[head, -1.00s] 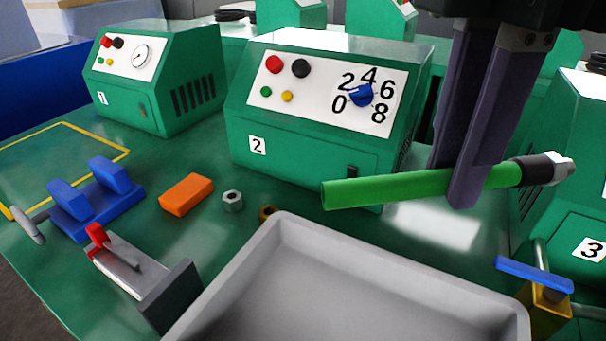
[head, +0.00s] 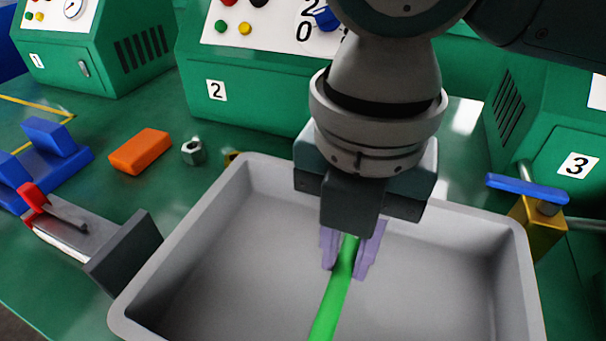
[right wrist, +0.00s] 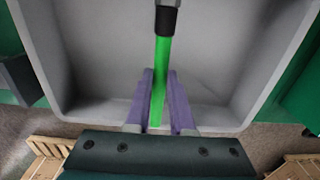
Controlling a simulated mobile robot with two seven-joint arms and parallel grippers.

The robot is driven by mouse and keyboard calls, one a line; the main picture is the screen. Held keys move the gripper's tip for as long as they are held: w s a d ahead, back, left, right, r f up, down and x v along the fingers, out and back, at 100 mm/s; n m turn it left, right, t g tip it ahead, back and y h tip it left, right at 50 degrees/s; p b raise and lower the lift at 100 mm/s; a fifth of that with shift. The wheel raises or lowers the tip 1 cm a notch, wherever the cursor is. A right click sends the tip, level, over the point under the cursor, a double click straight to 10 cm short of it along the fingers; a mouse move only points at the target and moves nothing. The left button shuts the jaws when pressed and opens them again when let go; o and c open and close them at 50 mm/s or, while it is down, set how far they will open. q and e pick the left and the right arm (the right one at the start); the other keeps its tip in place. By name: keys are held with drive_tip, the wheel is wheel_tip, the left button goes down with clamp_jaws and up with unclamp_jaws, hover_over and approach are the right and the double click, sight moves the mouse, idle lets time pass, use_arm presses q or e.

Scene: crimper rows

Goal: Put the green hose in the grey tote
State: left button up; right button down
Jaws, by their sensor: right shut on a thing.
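The green hose (head: 333,305) is between the purple fingers of my right gripper (head: 350,262), which is shut on it. In the head view the hose runs toward the bottom edge, over the grey tote (head: 190,238). The right wrist view also shows the hose (right wrist: 160,75), with its black collar at the top, within the outline of the tote (right wrist: 215,60). The right gripper (right wrist: 158,100) is over the tote's interior. I cannot tell whether the hose touches the tote floor. My left gripper is not in view.
A grey vise with a red part (head: 85,235), a blue block fixture (head: 45,160), an orange block (head: 140,151) and a hex nut (head: 193,151) lie left of the tote. A valve with a blue handle (head: 528,188) stands at its right. Green machines (head: 250,90) line the back.

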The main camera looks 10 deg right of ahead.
sight(345, 260)
wheel_tip(345, 260, down, 4)
drive_tip(key=shift+r, duration=0.25)
drive_tip(key=shift+f+b, duration=0.7)
drive_tip(key=shift+f, duration=1.25)
drive_tip(key=shift+f, duration=0.3)
drive_tip(key=c, duration=0.8)
unclamp_jaws()
wheel_tip(345, 260, up, 13)
drive_tip(key=p, duration=0.2)
drive_tip(key=shift+f+p, duration=0.2)
drive_tip(key=shift+p, duration=0.15)
